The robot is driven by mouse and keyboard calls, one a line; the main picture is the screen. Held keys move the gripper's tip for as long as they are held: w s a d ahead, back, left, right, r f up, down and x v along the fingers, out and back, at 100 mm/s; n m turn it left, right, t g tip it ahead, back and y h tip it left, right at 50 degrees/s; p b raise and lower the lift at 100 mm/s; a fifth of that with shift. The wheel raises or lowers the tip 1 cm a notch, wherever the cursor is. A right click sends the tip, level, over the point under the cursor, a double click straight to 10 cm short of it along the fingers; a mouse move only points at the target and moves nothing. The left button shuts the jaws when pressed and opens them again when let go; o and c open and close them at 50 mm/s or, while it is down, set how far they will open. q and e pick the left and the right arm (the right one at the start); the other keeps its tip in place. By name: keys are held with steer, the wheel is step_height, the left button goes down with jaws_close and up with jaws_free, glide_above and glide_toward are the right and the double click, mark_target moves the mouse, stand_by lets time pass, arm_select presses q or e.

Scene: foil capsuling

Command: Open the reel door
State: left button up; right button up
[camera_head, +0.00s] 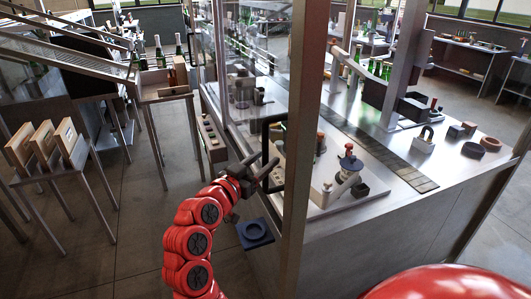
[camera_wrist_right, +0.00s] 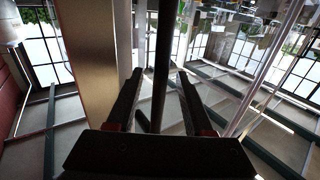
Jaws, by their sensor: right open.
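The reel door is a clear panel beside a tall metal post (camera_head: 303,120) on the near side of the machine; I cannot tell how far it stands open. Its black upright handle (camera_head: 265,135) is a long bar. My right gripper (camera_head: 262,165) is at the handle's lower part, with its fingers open. In the right wrist view the dark handle bar (camera_wrist_right: 163,50) runs between the two spread fingers of the right gripper (camera_wrist_right: 159,92), with gaps beside it. My left gripper is not in view.
Inside the machine stand a red-knobbed fixture (camera_head: 348,160) and a grey conveyor strip (camera_head: 375,148). A dark blue square pad (camera_head: 254,233) lies low beside my arm. Left are a bottle table (camera_head: 165,92) and a stand with wooden frames (camera_head: 62,175). Floor between is clear.

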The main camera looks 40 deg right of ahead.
steer(key=shift+w+d, duration=0.25)
steer(key=shift+d, duration=0.35)
jaws_close()
stand_by(1.1)
